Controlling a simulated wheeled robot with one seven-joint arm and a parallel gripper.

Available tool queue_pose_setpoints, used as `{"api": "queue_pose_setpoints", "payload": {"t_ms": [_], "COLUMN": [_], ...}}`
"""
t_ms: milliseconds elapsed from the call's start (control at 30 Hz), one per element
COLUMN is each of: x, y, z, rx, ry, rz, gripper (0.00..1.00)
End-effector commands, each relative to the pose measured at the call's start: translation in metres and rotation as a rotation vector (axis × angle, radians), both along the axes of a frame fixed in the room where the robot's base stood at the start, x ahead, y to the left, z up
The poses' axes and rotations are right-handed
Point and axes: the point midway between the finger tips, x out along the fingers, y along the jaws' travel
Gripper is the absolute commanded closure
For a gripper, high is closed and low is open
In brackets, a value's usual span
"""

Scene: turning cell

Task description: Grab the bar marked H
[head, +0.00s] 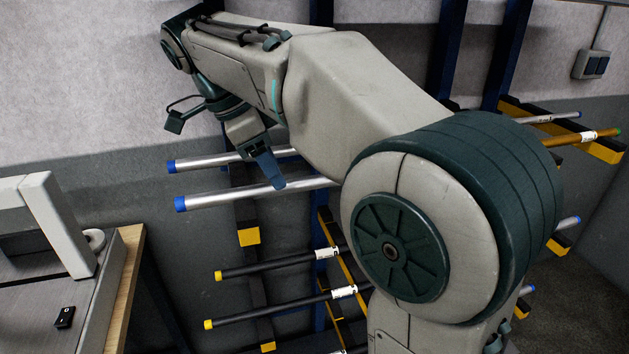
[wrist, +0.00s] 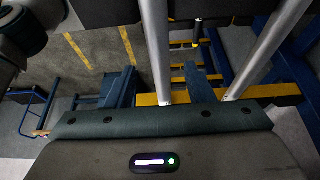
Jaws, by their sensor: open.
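Two silver bars with blue end caps lie on the rack, an upper one (head: 210,161) and a lower one (head: 225,196). Two black bars with yellow caps, one (head: 270,265) above the other (head: 260,314), carry white labels. No H is readable on any bar. My gripper (head: 268,172) is in front of the silver bars in the head view, its fingers overlapping them. In the wrist view its fingers are apart, with one silver bar (wrist: 157,45) running between them in the picture. Contact cannot be told. A second silver bar (wrist: 265,50) is to the right.
The rack has dark blue posts (head: 447,50) and arms with yellow ends (head: 249,237). More bars, silver (head: 545,117) and bronze-coloured (head: 565,139), show at right. A grey machine on a wood-edged bench (head: 125,275) stands at left.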

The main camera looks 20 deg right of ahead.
Motion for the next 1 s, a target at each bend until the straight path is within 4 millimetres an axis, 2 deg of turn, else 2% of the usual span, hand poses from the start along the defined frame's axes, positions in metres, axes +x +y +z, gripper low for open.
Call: {"api": "queue_pose_setpoints", "payload": {"t_ms": [267, 467, 533, 700, 967, 1000], "x": [0.000, -0.001, -0.001, 0.000, 0.000, 0.000], "y": [-0.024, -0.061, -0.063, -0.068, -0.068, -0.068], "z": [0.001, 0.000, -0.012, -0.025, -0.028, -0.028], "rx": [0.000, -0.001, -0.001, 0.000, 0.000, 0.000], "ry": [-0.001, 0.000, 0.003, 0.000, 0.000, 0.000], "rz": [-0.002, -0.002, 0.001, 0.002, 0.002, 0.002], "gripper": [0.52, 0.52, 0.52, 0.52, 0.52, 0.60]}}
